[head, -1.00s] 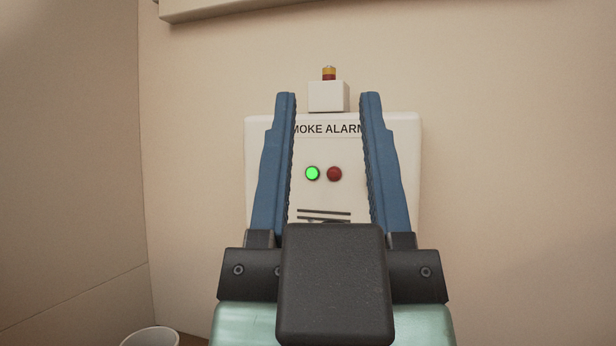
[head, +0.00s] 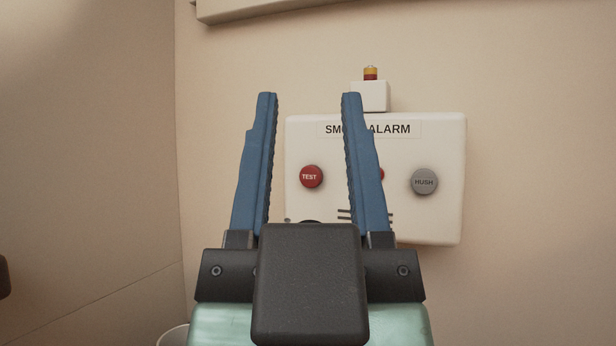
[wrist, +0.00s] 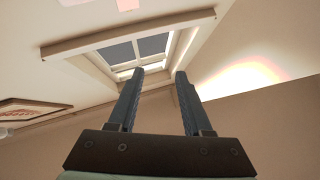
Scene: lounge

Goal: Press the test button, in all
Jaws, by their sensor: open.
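The white smoke alarm (head: 440,220) is on the wall ahead in the head view, its label partly covered by my gripper. Its red round TEST button (head: 311,176) shows in the gap between my two fingers, left on the alarm's face. The grey HUSH button (head: 424,181) is to the right, clear of the fingers. A red light (head: 381,174) peeks out beside my right finger. No green light is visible. My gripper (head: 309,97) is open and empty, fingers pointing up in front of the alarm; I see no contact. The wrist view shows the gripper (wrist: 158,75) but not the alarm.
A small white box (head: 372,97) with a red and yellow piece on top stands above the alarm. A pale ledge (head: 300,8) crosses the top. A white round container (head: 172,336) is at the bottom left. The wrist view shows a window (wrist: 140,48) and framed picture (wrist: 40,108).

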